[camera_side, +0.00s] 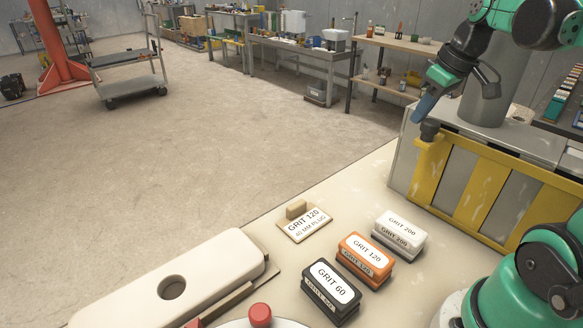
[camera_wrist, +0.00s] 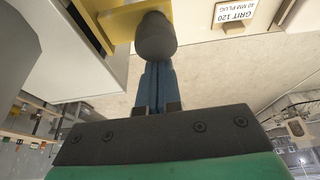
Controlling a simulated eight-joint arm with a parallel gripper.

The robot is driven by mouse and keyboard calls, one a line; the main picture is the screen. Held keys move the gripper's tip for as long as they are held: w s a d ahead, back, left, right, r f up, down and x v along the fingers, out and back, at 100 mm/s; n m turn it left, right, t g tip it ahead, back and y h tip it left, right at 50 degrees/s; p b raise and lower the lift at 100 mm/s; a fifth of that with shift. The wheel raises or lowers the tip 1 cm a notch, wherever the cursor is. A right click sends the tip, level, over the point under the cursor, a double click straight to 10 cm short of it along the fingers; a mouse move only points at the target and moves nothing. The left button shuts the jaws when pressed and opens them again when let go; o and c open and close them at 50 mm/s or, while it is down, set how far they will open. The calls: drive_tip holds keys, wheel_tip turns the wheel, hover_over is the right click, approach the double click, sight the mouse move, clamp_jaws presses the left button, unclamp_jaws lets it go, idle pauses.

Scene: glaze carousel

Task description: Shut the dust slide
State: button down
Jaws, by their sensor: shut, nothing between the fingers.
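A yellow-framed panel (camera_side: 480,185), which looks like the dust slide, stands along the front of a grey cabinet at the right of the side view. A dark round knob (camera_side: 430,130) sits on its upper left corner. The knob (camera_wrist: 155,38) also shows in the wrist view, with part of the yellow frame (camera_wrist: 112,22) behind it. My gripper (camera_side: 421,113) is shut and empty, its blue fingers pointing down at the knob. In the wrist view the fingertips (camera_wrist: 157,68) end right at the knob; I cannot tell whether they touch it.
Three labelled blocks, black (camera_side: 331,290), orange (camera_side: 365,258) and white (camera_side: 399,234), stand on the pale bench. A plug sign (camera_side: 305,224) lies behind them. A cream housing with a round hole (camera_side: 205,262) and a red knob (camera_side: 260,314) are at the lower left.

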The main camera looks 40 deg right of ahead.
drive_tip(key=shift+s, duration=0.35)
